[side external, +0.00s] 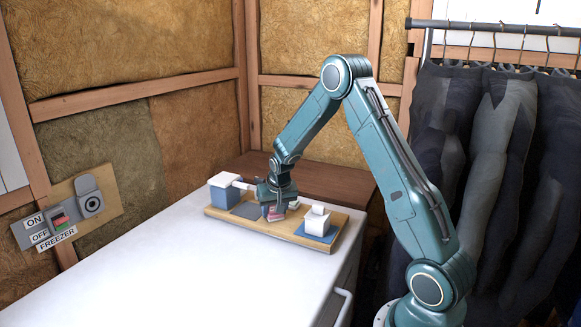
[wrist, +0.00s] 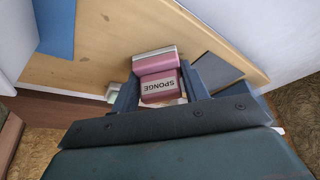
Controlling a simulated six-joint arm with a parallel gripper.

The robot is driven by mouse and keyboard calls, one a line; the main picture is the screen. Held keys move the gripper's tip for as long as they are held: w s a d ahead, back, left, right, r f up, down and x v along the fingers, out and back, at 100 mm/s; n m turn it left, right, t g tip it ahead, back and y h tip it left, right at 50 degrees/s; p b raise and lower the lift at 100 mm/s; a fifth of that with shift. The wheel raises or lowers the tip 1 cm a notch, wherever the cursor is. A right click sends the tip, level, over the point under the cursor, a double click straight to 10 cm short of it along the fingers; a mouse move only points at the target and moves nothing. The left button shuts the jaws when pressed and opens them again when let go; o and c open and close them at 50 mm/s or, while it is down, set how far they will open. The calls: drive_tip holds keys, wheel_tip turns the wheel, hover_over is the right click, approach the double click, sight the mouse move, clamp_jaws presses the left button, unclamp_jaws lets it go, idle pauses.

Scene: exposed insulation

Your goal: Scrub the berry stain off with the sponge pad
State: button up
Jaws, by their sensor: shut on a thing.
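My gripper (side external: 274,205) is low over the wooden board (side external: 335,246) on the white worktop. Its fingers are shut on the pink sponge pad (wrist: 158,84), which has a white label reading SPONGE and a pale edge. A small pink part of the sponge (side external: 274,215) shows beneath the gripper in the side view. The sponge is at or just above the board; I cannot tell if it touches. I cannot make out the berry stain in either view.
A blue block with a white top (side external: 223,191) stands at the board's left end, beside a flat grey square (side external: 248,211). A white block on a blue base (side external: 317,221) stands at its right end. The worktop (side external: 160,265) in front is clear. Clothes (side external: 495,150) hang at right.

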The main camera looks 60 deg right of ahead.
sight(286, 219)
drive_tip(key=s, duration=0.4)
drive_tip(key=shift+s, duration=0.2)
drive_tip(key=shift+s+r, duration=0.2)
drive_tip(key=shift+r, duration=0.45)
drive_tip(key=shift+s+r, duration=0.15)
drive_tip(key=shift+r, duration=3.3)
drive_tip(key=shift+d, duration=0.1)
